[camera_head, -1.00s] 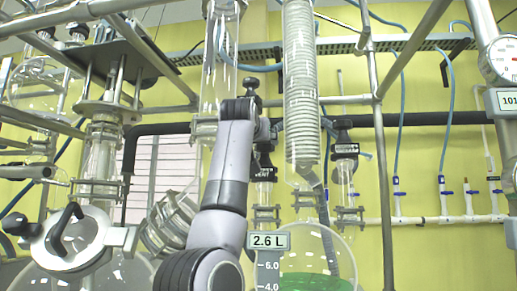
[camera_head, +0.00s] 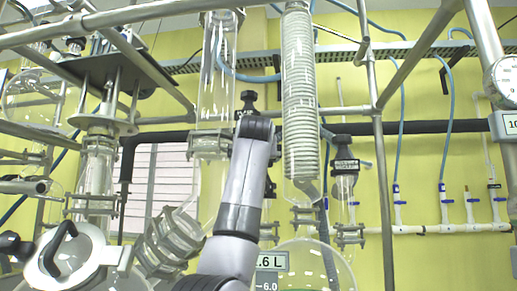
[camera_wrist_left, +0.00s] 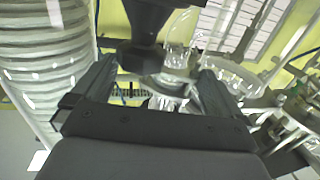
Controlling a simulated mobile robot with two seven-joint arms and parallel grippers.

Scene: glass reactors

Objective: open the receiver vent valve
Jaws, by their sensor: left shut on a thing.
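My left gripper (camera_wrist_left: 155,70) shows in the wrist view with its two black fingers on either side of a black valve handle (camera_wrist_left: 145,25), and it is shut on it. In the head view my grey left arm rises in the middle and hides the gripper and the valve behind it. A black knob (camera_head: 248,98) shows just above the arm's upper end. The round receiver flask (camera_head: 335,268) stands at the lower middle, partly behind my arm; its volume label is partly hidden. How far the valve is turned cannot be told. My right gripper is not in view.
A coiled glass condenser (camera_head: 300,100) stands right of my arm and a glass column (camera_head: 216,80) left of it. Another black-topped valve (camera_head: 343,150) is to the right. Metal rods (camera_head: 382,150) frame the rig.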

